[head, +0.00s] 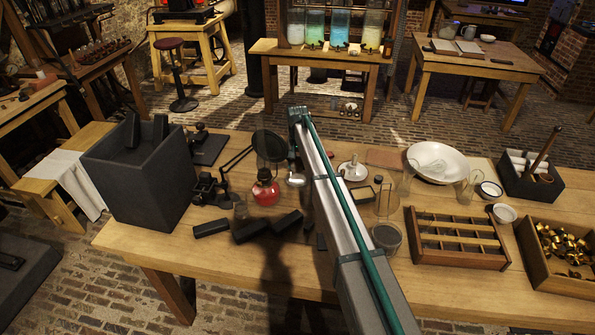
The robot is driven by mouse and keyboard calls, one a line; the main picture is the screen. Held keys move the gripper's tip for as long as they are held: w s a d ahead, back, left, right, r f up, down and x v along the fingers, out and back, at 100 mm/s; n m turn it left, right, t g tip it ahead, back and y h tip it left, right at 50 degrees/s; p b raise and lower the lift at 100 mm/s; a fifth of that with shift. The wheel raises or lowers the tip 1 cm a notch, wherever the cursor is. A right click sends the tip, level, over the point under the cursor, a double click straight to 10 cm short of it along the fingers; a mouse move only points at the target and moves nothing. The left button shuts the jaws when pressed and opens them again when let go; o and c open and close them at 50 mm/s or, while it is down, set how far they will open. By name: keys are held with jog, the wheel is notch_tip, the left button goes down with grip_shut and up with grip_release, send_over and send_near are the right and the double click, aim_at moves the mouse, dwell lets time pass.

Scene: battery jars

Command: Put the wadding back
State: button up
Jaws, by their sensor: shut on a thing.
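No piece is labelled as the wadding. Dark, soft-looking blocks are the likeliest match. One block (211,228) lies at the left of the table, a second (248,231) is beside it, and a third (287,221) lies to the right, close to my arm. A tall dark grey open box (137,187) stands at the table's left end, with similar dark blocks (132,130) upright at its top. My arm reaches across the middle of the table.
A red lamp (265,190) stands behind the loose blocks. A black stand and ring are near it. Right of my arm are glass jars (386,238), a divided wooden tray (457,240), a white bowl (437,162) and a crate of brass parts (560,262).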

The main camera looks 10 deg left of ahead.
aim_at(297, 157)
jog(key=shift+f+p, duration=0.85)
jog(key=shift+f, duration=2.05)
jog(key=shift+f, duration=0.1)
jog(key=o, duration=1.1)
notch_tip(297, 157, up, 12)
jog(key=b, duration=0.4)
